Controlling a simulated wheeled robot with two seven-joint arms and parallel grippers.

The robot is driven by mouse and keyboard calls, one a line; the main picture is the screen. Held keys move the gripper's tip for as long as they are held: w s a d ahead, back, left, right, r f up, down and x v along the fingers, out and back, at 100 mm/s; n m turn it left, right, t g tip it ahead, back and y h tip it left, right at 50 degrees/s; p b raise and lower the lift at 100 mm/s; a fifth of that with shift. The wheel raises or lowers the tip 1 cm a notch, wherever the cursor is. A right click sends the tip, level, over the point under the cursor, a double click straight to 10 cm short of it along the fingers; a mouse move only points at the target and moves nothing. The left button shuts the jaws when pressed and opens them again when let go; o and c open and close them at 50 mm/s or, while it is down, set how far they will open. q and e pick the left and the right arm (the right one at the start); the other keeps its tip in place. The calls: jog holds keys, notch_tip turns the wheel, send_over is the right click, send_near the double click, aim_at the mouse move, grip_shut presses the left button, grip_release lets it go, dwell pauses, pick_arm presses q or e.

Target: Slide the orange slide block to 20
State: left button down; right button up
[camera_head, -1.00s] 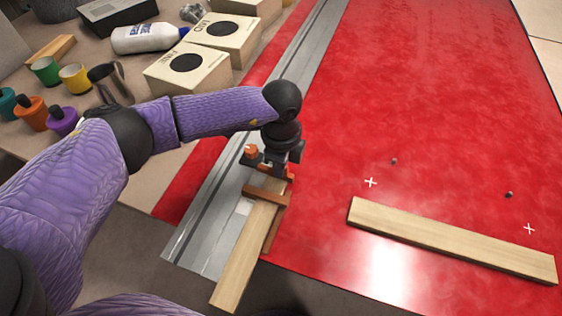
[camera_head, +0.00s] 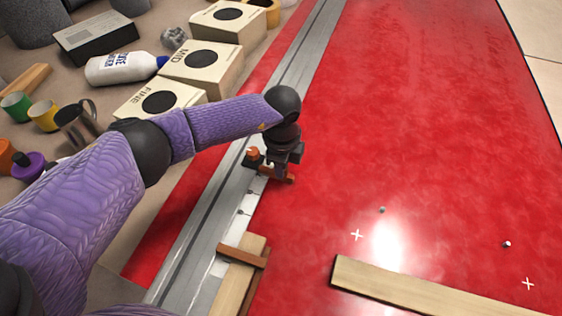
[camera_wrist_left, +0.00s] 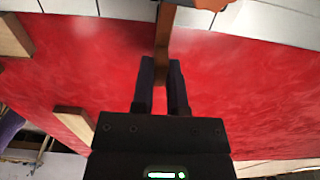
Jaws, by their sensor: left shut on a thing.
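The orange slide block (camera_head: 253,153) sits on the grey metal rail (camera_head: 215,210), partly hidden by my left wrist. Its orange-brown arm (camera_head: 288,179) reaches out to the right over the red surface. My left gripper (camera_head: 280,173) is shut on this arm. In the left wrist view the fingers (camera_wrist_left: 163,75) close on both sides of the brown arm (camera_wrist_left: 164,35). A pale strip with dark tick lines (camera_wrist_left: 70,8) crosses the top there; I cannot read numbers. My right gripper is not in view.
A wooden strip with a brown crosspiece (camera_head: 243,255) lies nearer me at the rail. Another plank (camera_head: 400,292) lies on the red panel (camera_head: 430,130). The rail beyond the block is clear.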

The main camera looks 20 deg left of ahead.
pick_arm(q)
jog(key=shift+w, duration=0.1)
jog(key=c, duration=0.6)
grip_release()
jog(key=shift+c, duration=0.2)
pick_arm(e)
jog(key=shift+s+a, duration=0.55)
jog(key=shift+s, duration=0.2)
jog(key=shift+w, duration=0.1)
pick_arm(q)
notch_tip(320, 180, up, 10)
jog(key=p, duration=0.4)
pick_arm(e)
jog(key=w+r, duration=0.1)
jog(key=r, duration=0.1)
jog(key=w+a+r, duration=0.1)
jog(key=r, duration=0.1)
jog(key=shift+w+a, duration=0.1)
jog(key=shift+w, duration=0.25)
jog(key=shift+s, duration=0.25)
